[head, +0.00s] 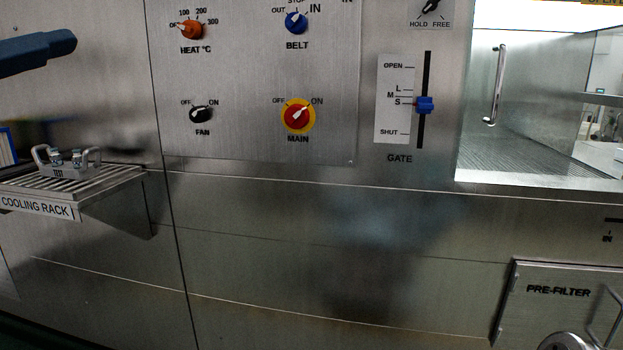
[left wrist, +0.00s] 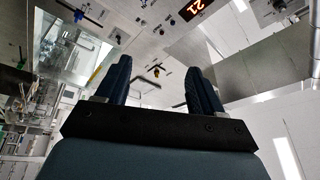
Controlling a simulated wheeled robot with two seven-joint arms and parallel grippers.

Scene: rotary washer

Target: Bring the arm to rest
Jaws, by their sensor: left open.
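My left gripper (left wrist: 157,68) is open in the left wrist view, with its two dark blue fingers apart and nothing between them. Behind the fingers, the steel panel appears tilted and at a distance. In the head view, a dark blue part of my left arm (head: 38,52) reaches in at the upper left edge, above the cooling rack (head: 108,178). It looks apart from the rack. My right gripper is in neither view.
The steel front carries a heat knob (head: 192,29), belt knob (head: 296,22), fan knob (head: 201,114), main switch (head: 298,116) and gate slider (head: 425,105). A small metal carrier (head: 66,170) with vials sits on the rack. A glass door handle (head: 496,85) and pre-filter panel (head: 555,292) protrude right.

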